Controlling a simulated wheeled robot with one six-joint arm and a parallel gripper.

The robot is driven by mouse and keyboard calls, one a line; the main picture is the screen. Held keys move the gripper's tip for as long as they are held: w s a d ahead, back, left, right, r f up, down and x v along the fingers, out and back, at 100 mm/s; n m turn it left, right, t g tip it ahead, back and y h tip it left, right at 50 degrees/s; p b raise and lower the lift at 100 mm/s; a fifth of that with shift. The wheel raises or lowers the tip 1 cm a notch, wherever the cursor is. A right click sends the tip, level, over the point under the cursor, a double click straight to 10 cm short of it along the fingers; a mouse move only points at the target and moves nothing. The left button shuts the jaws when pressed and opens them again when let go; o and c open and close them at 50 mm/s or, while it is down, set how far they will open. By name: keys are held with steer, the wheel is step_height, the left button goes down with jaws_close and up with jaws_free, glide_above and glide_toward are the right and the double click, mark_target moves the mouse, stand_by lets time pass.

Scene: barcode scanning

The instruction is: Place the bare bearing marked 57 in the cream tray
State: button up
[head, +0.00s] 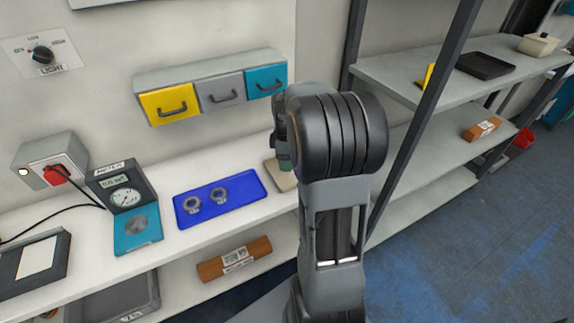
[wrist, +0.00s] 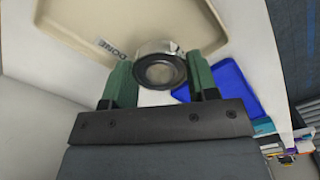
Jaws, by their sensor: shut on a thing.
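My gripper (wrist: 159,64) shows its two green fingers in the wrist view, shut on a bare metal bearing (wrist: 158,70) with a dark centre. No number can be read on it. The cream tray (wrist: 75,18), lettered DONE, lies beyond the fingertips, and the bearing overlaps its near edge in the picture. I cannot tell whether the bearing touches the tray. In the head view the cream tray (head: 283,178) is mostly hidden by my arm. Only a sliver of my gripper (head: 282,148) shows there, above the tray; the bearing is hidden.
A blue tray (head: 246,183) with two bearings (head: 205,201) lies left of the cream tray; it also shows in the wrist view (wrist: 240,88). A meter (head: 132,215) stands further left. Drawers (head: 210,88) hang on the wall above. A shelf rack (head: 440,75) stands at right.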

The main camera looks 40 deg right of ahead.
steer(key=shift+w+d+f, duration=0.15)
steer(key=shift+f, duration=0.15)
steer(key=shift+w+f, duration=0.1)
steer(key=shift+f, duration=1.5)
steer(key=shift+f, duration=0.2)
steer(key=o, duration=1.1)
steer(key=shift+c, duration=0.2)
